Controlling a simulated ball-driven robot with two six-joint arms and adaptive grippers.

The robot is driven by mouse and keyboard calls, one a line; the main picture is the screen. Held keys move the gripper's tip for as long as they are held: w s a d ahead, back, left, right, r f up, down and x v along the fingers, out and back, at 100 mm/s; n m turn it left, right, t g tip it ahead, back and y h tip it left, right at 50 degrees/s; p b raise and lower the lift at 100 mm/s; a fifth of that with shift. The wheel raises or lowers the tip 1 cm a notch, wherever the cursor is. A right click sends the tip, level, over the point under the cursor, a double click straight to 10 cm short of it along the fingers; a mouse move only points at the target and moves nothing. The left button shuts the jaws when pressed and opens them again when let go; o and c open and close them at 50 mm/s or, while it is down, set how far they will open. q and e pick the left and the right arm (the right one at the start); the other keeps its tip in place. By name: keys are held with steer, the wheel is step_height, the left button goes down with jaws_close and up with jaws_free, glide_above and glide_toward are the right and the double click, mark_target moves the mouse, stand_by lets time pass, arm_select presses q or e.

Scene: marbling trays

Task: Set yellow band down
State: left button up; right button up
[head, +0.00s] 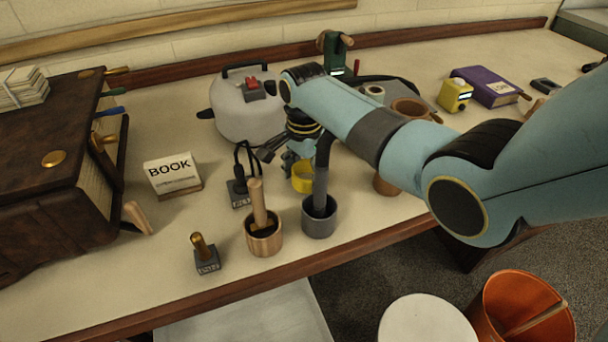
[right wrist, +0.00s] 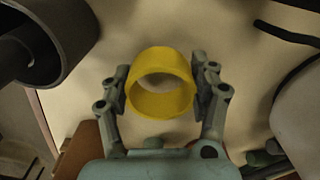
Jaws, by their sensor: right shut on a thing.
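The yellow band (head: 302,178) is a short, open ring near the middle of the table in the head view, partly behind the grey cup's dark handle. In the right wrist view the band (right wrist: 160,86) sits between the two fingers, which touch its sides. My right gripper (right wrist: 162,88) is shut on it. In the head view the right gripper (head: 288,160) hangs above the table by the white kettle-like vessel. I cannot tell whether the band touches the table. My left gripper is not in view.
A grey cup (head: 320,222) with a dark handle and a wooden mortar with pestle (head: 264,240) stand close in front of the band. A white rounded vessel (head: 240,112) stands behind. A BOOK block (head: 172,175) is at left.

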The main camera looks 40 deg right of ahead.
steer(key=shift+f, duration=0.5)
stand_by(0.4)
steer(key=o, duration=0.9)
steer(key=shift+r, duration=0.15)
steer(key=shift+r+p, duration=2.85)
steer(key=shift+p, duration=0.55)
steer(key=shift+o, duration=0.2)
steer(key=o, duration=0.4)
steer(key=shift+o, duration=0.2)
